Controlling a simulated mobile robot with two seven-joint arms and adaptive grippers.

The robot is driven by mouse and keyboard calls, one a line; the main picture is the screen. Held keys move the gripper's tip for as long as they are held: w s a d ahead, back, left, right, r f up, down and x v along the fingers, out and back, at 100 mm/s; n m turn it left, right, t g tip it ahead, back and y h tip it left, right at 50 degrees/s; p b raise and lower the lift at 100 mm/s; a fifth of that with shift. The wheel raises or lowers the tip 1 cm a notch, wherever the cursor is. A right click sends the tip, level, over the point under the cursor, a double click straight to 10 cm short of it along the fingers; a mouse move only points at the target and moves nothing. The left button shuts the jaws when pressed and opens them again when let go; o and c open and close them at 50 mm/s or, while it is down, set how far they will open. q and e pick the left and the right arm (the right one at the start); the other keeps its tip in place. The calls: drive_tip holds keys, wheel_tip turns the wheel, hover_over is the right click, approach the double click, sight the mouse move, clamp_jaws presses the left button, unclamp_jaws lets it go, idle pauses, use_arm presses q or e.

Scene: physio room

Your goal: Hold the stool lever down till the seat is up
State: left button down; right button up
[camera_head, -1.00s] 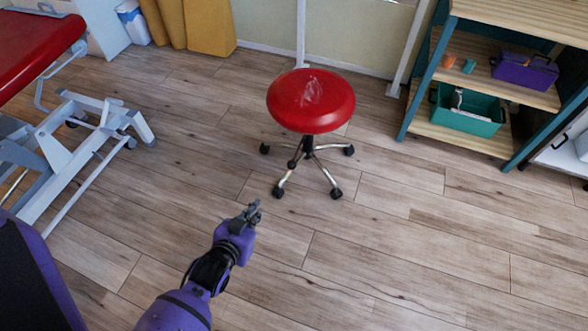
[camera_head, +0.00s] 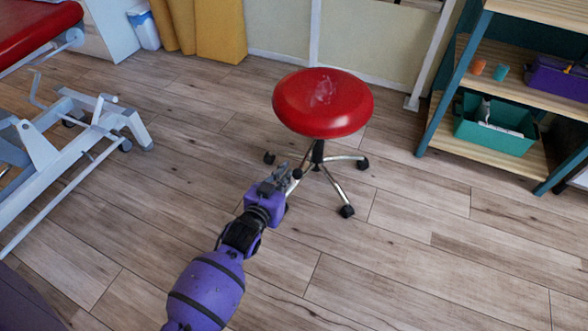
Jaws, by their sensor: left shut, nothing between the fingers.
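The stool has a round red seat (camera_head: 322,103) with a pale patch on top, and stands on a chrome base (camera_head: 338,180) with black castors. A small dark knob, which looks like the end of the stool lever (camera_head: 297,173), shows below the seat's left side. My left gripper (camera_head: 281,171) is shut and empty, just left of the knob and below the seat. I cannot tell whether it touches the knob. It hides part of the stool's base. My right gripper is out of view.
A treatment table with a red top (camera_head: 36,35) and white frame stands at the left. A shelf (camera_head: 490,145) with a green crate (camera_head: 495,125) and a purple toolbox (camera_head: 556,78) stands at the right. The wooden floor in front and right of the stool is clear.

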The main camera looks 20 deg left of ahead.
use_arm(q)
drive_tip(key=b, duration=0.4)
hover_over(297, 177)
wheel_tip(297, 177, down, 3)
drive_tip(key=shift+r, duration=0.1)
wheel_tip(297, 177, down, 3)
drive_tip(key=shift+r+b, duration=0.2)
drive_tip(key=shift+b, duration=0.65)
drive_tip(key=shift+f+b, duration=0.35)
drive_tip(key=shift+f, duration=0.2)
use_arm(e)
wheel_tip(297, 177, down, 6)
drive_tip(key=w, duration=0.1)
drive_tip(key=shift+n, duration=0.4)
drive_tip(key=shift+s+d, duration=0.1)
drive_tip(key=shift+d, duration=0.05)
